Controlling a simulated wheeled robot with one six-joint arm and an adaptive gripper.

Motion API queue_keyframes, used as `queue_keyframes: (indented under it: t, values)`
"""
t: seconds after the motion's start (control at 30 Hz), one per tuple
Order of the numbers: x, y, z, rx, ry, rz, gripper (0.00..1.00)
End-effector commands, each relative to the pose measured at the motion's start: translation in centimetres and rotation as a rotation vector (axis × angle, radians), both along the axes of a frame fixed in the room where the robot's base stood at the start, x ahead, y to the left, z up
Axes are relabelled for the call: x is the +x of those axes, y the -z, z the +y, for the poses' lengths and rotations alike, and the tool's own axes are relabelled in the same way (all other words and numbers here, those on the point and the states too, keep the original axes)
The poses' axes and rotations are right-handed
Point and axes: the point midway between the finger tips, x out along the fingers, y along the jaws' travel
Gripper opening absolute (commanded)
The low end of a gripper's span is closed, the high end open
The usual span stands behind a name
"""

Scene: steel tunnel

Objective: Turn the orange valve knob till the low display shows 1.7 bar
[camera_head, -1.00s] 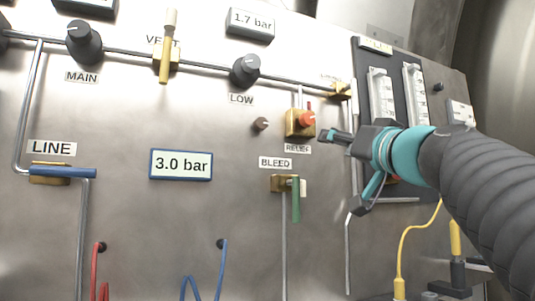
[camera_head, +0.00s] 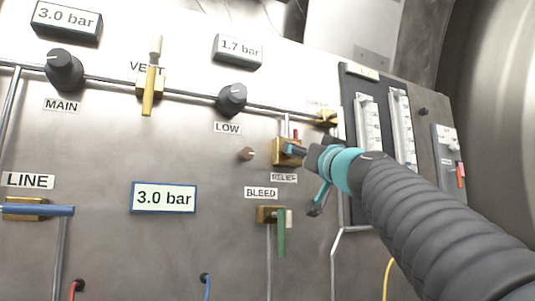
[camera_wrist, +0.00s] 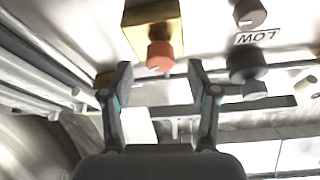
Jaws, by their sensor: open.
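The low display (camera_head: 238,50) reads 1.7 bar in the head view. The orange knob (camera_wrist: 159,55) sits on a brass block (camera_wrist: 152,28) in the wrist view, just ahead of the gap between my fingertips. My gripper (camera_wrist: 160,82) is open and empty, with one finger to each side of the knob's line. In the head view my gripper (camera_head: 305,155) is in front of the brass relief block (camera_head: 282,158) and hides the orange knob. I cannot tell how far the fingertips are from the knob.
Gauge tubes (camera_head: 402,125) stand to the right. Another display (camera_head: 163,198) reads 3.0 bar.

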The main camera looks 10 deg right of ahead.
Motion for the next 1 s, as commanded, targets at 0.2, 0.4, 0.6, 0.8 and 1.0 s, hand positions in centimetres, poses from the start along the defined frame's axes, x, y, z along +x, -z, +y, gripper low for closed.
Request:
queue_keyframes:
  t: [0.2,0.4,0.6,0.8,1.0]
  values:
    - [2.2,-1.1,0.6,0.001,-0.001,0.000,0.60]
    - [2.7,-1.1,0.7,0.000,-0.001,0.001,0.60]
    - [2.7,-1.1,0.7,0.001,-0.001,0.000,0.60]
    - [2.7,-1.1,0.7,0.000,0.000,0.000,0.10]
    - [2.7,-1.1,0.7,0.007,-0.001,0.003,0.00]
